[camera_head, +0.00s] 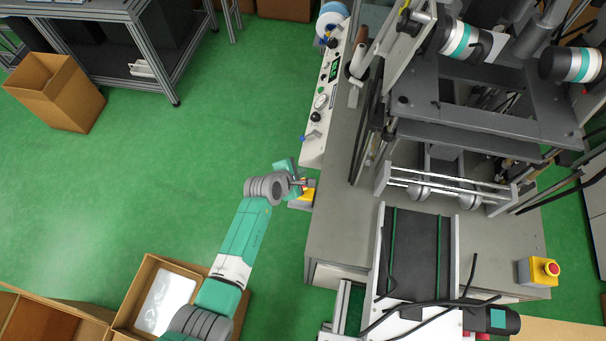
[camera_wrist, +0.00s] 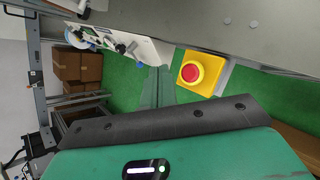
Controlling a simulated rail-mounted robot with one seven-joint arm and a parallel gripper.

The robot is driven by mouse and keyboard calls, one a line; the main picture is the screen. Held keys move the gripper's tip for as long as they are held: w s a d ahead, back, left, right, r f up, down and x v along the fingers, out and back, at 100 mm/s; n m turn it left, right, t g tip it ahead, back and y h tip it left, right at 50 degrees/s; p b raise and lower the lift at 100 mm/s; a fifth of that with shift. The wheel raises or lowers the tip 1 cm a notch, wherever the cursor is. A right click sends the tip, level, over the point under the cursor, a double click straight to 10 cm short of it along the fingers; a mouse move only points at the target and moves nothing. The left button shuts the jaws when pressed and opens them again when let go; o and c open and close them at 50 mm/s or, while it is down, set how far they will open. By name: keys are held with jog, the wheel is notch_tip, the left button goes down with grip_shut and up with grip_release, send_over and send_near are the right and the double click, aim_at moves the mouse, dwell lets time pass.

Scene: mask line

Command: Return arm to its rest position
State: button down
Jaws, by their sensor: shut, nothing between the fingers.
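My gripper (camera_head: 307,184) is at the end of my teal and grey arm, at the left edge of the machine's grey table. It is shut and empty. It is close to a yellow emergency-stop box (camera_head: 303,199) on the table's side; in the head view the gripper partly covers this box. In the wrist view the yellow box (camera_wrist: 221,72) and its red button (camera_wrist: 192,73) show clearly just beyond my teal gripper body (camera_wrist: 200,155). Whether the gripper touches the button cannot be told.
The machine table (camera_head: 335,215) is right of my gripper, with a control panel (camera_head: 325,95) along its left edge. A conveyor (camera_head: 416,255) is at lower right. An open carton (camera_head: 140,287) lies beside my arm, lower left. The green floor (camera_head: 200,145) left of my gripper is clear.

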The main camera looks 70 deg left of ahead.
dwell(0.4)
